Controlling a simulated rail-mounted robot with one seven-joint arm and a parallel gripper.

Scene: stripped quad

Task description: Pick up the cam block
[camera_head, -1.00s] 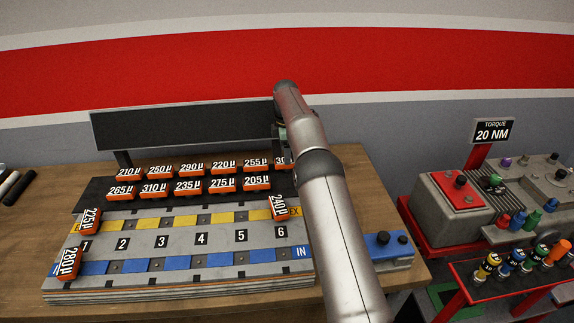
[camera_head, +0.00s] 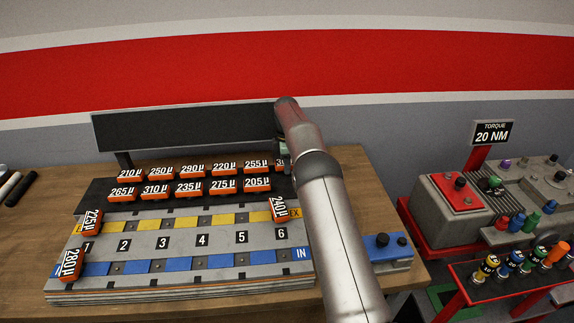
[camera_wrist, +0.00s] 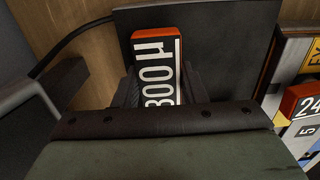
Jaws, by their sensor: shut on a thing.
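The long grey block (camera_head: 261,240) with slots numbered 1 to 6, a yellow EX row and a blue IN row lies on the wooden bench; I take it for the cam block. My gripper (camera_wrist: 160,88) is shut on an orange block labelled 300 µ (camera_wrist: 172,33), which shows between its dark fingers in the wrist view. The block's lower end is hidden by the gripper. In the head view my arm hides most of that block and my gripper, at the right end of the back row.
Several orange labelled blocks (camera_head: 189,187) stand in two rows on a black rack (camera_head: 100,190). Orange blocks 225 µ (camera_head: 92,222), 280 µ (camera_head: 70,264) and 240 µ (camera_head: 280,209) sit on the grey block. A blue fixture (camera_head: 386,252) is at right.

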